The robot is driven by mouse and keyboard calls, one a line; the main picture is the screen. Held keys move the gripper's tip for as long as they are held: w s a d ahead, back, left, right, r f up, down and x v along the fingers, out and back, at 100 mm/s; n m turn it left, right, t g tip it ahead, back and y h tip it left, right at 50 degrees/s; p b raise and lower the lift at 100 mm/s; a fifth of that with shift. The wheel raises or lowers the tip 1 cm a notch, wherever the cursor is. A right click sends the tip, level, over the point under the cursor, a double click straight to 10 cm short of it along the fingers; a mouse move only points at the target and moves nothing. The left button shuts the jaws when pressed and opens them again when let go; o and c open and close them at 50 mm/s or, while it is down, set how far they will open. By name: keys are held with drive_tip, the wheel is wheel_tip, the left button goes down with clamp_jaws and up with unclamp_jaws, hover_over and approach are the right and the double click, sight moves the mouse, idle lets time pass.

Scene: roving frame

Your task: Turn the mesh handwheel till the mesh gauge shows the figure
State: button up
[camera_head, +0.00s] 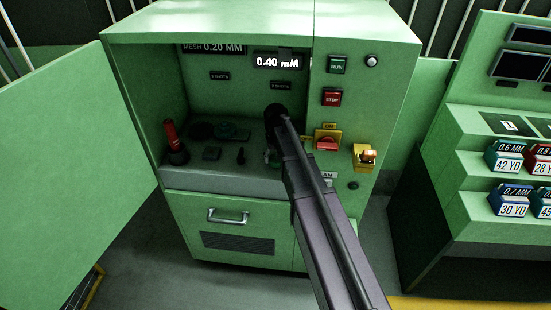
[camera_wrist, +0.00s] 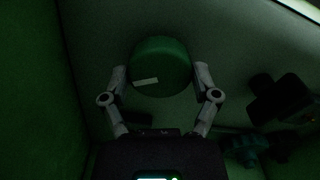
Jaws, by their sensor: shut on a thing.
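In the wrist view a round dark green wheel (camera_wrist: 160,60) with a short white mark on its side sits between the two fingers of my gripper (camera_wrist: 161,78). I take it to be the mesh handwheel. The fingers are shut on it from left and right. In the head view my arm hides most of the gripper and the wheel. A lit display (camera_head: 278,63) at the top of the open cabinet reads 0.40 mM, its last letters hard to make out. A dark plate (camera_head: 212,48) to its left reads MESH 0.20 MM, its top cut by the cabinet edge.
A red-handled lever (camera_head: 171,142) and other small controls stand on the cabinet's inner shelf. Its door (camera_head: 70,170) hangs open at left. RUN (camera_head: 337,65) and STOP (camera_head: 331,97) buttons and a red switch (camera_head: 327,141) are on the right panel. Shelves with labelled boxes (camera_head: 508,158) stand at right.

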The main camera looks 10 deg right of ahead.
drive_tip(key=shift+m, duration=0.3)
drive_tip(key=m, duration=1.7)
drive_tip(key=shift+m, duration=0.4)
drive_tip(key=m, duration=0.5)
drive_tip(key=shift+s+m, duration=0.1)
drive_tip(key=shift+m, duration=0.2)
drive_tip(key=o, duration=1)
drive_tip(key=shift+c, duration=0.2)
